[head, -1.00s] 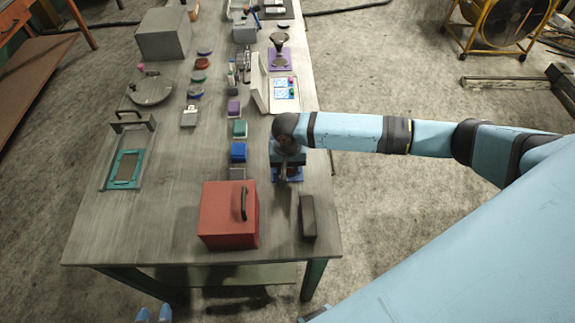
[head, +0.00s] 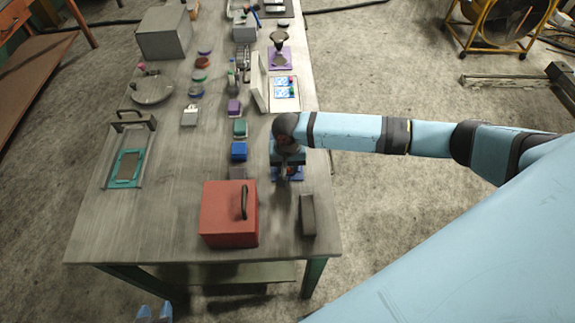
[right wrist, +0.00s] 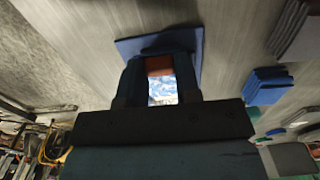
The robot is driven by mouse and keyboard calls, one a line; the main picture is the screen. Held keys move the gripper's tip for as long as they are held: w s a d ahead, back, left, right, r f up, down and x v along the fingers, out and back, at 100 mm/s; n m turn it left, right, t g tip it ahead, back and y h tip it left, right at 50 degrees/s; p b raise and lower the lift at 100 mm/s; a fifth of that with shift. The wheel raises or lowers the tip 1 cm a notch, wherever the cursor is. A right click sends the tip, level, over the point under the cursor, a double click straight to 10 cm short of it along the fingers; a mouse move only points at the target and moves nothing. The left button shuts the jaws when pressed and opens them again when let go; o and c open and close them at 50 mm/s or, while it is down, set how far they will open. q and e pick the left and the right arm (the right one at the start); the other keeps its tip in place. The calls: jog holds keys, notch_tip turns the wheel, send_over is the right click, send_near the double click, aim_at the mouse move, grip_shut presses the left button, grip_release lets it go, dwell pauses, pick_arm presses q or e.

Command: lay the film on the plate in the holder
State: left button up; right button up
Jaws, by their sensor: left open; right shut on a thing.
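My right gripper (right wrist: 160,80) is low over a flat blue piece (right wrist: 160,42) on the table's right side. Between its fingers shows a blue-and-white patterned piece (right wrist: 162,91) with a red-brown part (right wrist: 160,66); I cannot tell if it is the film. In the head view the right gripper (head: 288,173) hides it. A white open case (head: 262,82) holds blue-and-white patterned pieces (head: 283,87). A teal frame around a grey panel (head: 127,167) lies in a pale tray at left; which thing is plate or holder is unclear. My left gripper (head: 154,314) is open at the bottom edge, off the table.
A red box with a black handle (head: 228,215) and a dark grey block (head: 308,215) stand at the near end. Small coloured blocks (head: 239,128) line the middle. A grey box (head: 165,33) stands far left. The table's near left is clear.

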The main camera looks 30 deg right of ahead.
jog(key=shift+p, duration=0.55)
dwell(0.4)
jog(key=o, duration=1.5)
jog(key=shift+c, duration=0.2)
notch_tip(320, 180, up, 3)
jog(key=p, duration=0.3)
jog(key=shift+f, duration=0.2)
jog(key=shift+r+p, duration=0.9)
jog(key=shift+r, duration=1.25)
